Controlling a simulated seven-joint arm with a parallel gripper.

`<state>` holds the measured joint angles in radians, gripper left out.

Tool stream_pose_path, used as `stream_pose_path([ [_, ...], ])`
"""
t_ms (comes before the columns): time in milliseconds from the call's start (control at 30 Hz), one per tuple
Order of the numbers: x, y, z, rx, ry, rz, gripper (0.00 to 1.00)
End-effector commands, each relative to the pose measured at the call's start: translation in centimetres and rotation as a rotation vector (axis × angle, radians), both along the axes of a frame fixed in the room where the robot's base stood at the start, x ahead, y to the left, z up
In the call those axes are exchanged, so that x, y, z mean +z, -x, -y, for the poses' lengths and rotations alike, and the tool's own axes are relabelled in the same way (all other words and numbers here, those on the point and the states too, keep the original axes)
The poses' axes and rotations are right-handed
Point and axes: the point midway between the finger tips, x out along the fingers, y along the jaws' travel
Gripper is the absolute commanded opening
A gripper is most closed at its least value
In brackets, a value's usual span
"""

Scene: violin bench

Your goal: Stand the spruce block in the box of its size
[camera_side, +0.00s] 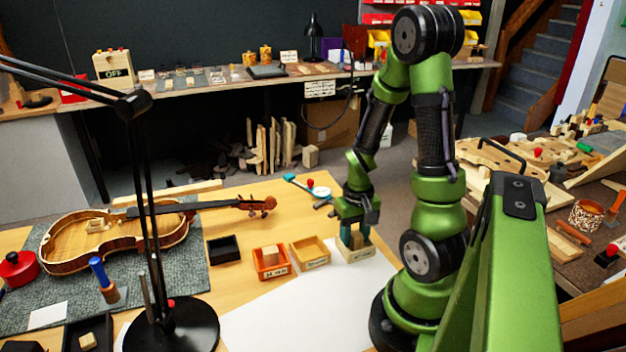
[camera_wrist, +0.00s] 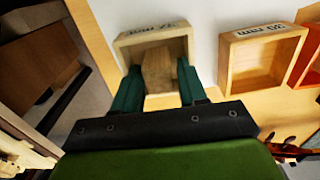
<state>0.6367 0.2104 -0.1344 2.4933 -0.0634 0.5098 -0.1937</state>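A pale wooden block (camera_wrist: 157,68), apparently the spruce block, is between the two teal fingers of my gripper (camera_wrist: 159,82). In the wrist view, the block and fingertips are within the outline of a wooden box (camera_wrist: 126,50), whose label ends in "mm" but whose number is hard to read. In the side view, my gripper (camera_side: 355,238) points down over that box (camera_side: 357,254), the rightmost of the row. Whether both fingers press on the block, and whether it touches the box floor, I cannot tell.
A wooden box labelled "30 mm" (camera_wrist: 237,68) is empty beside it. An orange box (camera_side: 272,273) holds another wooden block (camera_side: 270,254). A black tray (camera_side: 223,250) is further left. A violin (camera_side: 115,236) and black lamp (camera_side: 170,325) stand left. White paper (camera_side: 310,310) lies clear in front.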

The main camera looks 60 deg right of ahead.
Motion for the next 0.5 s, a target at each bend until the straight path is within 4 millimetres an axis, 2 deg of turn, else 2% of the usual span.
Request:
stream_pose_path([
  [300,0.3,0.0,0.0,0.0,0.001,0.001,0.41],
  [500,2.9,-0.2,0.1,0.002,0.006,0.007,0.41],
])
